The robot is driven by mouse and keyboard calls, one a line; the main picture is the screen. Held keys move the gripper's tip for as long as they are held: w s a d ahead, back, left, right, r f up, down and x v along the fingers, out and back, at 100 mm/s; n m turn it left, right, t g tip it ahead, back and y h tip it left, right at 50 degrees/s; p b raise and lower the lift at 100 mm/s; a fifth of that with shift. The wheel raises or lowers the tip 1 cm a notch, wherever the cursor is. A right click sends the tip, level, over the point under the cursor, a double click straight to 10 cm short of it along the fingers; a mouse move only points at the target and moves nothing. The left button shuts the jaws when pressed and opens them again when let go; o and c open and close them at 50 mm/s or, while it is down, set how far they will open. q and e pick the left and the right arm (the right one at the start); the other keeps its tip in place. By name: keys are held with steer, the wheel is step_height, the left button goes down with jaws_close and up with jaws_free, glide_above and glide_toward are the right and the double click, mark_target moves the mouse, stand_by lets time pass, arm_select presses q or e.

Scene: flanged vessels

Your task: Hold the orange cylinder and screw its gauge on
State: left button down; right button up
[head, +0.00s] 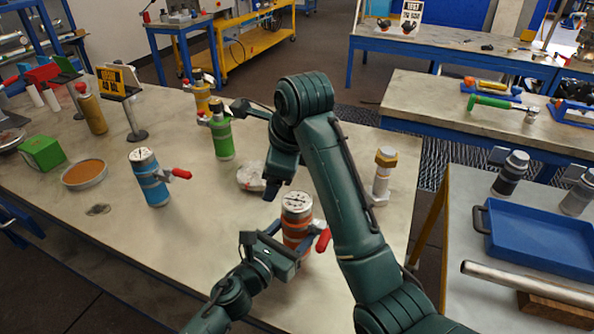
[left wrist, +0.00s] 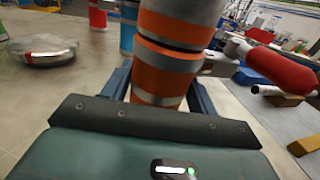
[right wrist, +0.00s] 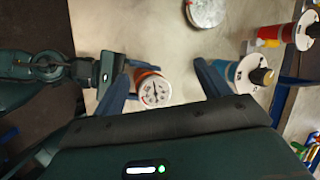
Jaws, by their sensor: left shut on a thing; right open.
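The orange cylinder (head: 296,232), banded in silver, stands upright near the front of the table. A round white-faced gauge (head: 296,201) sits on its top; I cannot tell how tightly it is seated. My left gripper (head: 291,254) is shut around the cylinder's lower body. The left wrist view shows the cylinder (left wrist: 165,75) between its fingers, its top cut off. My right gripper (head: 273,188) is open above and behind the cylinder. In the right wrist view the gauge (right wrist: 154,91) appears between the open fingers, closer to the left one, apparently not gripped.
A red-handled clamp (head: 323,239) juts from the cylinder's right side.

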steer(key=s+a+r+n, duration=0.15)
steer(key=a+n, duration=0.25)
steer(key=n, duration=1.8)
steer(key=d+n+g+h, duration=0.1)
steer(key=n, duration=0.8)
steer(key=d+f+n+g, duration=0.1)
steer(key=d+n, duration=0.1)
steer(key=n, duration=0.7)
steer(key=d+n+g+h, duration=0.1)
steer(key=d+n, duration=0.1)
steer(key=n, duration=0.7)
steer(key=shift+w+d+f+g+h, duration=0.15)
steer(key=shift+w+f+g+h, duration=0.1)
steer(key=shift+w+g+h, duration=0.1)
steer(key=n, duration=0.2)
steer(key=d+n, duration=0.1)
steer(key=n, duration=0.1)
steer(key=d+n, duration=0.1)
steer(key=n, duration=0.1)
steer(key=shift+w+d+g, duration=0.2)
steer(key=shift+d+g, duration=0.05)
